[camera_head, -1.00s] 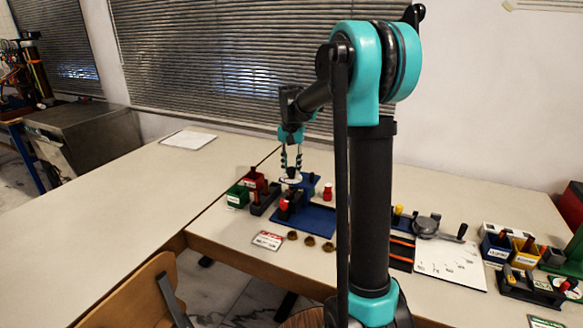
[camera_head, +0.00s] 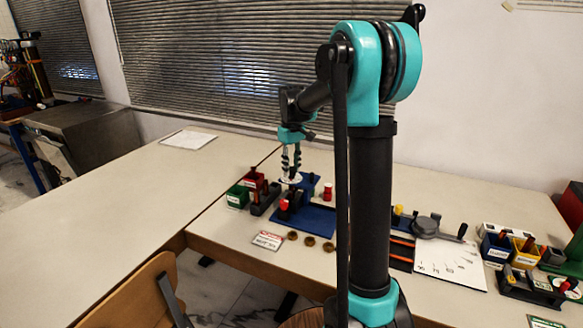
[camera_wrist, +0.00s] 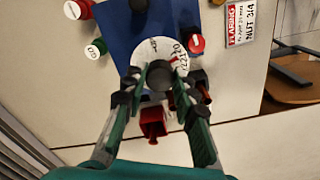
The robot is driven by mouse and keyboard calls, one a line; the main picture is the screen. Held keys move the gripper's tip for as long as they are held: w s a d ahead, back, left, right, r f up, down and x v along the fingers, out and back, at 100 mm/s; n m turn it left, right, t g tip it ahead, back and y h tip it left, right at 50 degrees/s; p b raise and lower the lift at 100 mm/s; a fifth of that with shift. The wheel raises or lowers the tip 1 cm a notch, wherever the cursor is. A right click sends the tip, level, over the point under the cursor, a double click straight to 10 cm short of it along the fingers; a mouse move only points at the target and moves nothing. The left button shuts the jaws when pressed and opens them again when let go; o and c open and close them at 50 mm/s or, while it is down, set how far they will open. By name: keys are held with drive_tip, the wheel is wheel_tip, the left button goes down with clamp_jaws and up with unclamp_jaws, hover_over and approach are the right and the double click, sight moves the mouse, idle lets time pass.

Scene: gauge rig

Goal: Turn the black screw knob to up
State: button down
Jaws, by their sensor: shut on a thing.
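The black screw knob (camera_wrist: 159,74) is round and dark, seen from above in the wrist view. It stands at the middle of a white dial disc (camera_wrist: 147,50) with printed numbers and a small red mark. My gripper (camera_wrist: 158,76) has a finger on each side of the knob and is shut on it. In the head view my gripper (camera_head: 291,172) points down over the white disc (camera_head: 291,180), above the blue base plate (camera_head: 318,222). The fingers hide the knob there, and I cannot read which way it is turned.
Beside the disc in the wrist view are a red-capped part (camera_wrist: 196,43) and a red bin (camera_wrist: 153,122). Green (camera_head: 238,196) and red bins stand left of the plate. Several brass nuts (camera_head: 309,240) and a label card (camera_head: 268,241) lie in front. The left table is mostly clear.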

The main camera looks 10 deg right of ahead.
sight(292, 168)
drive_tip(key=n, duration=1.4)
idle(0.5)
drive_tip(key=c, duration=1.2)
unclamp_jaws()
drive_tip(key=shift+r, duration=0.1)
wheel_tip(292, 168, up, 12)
drive_tip(key=shift+f, duration=0.1)
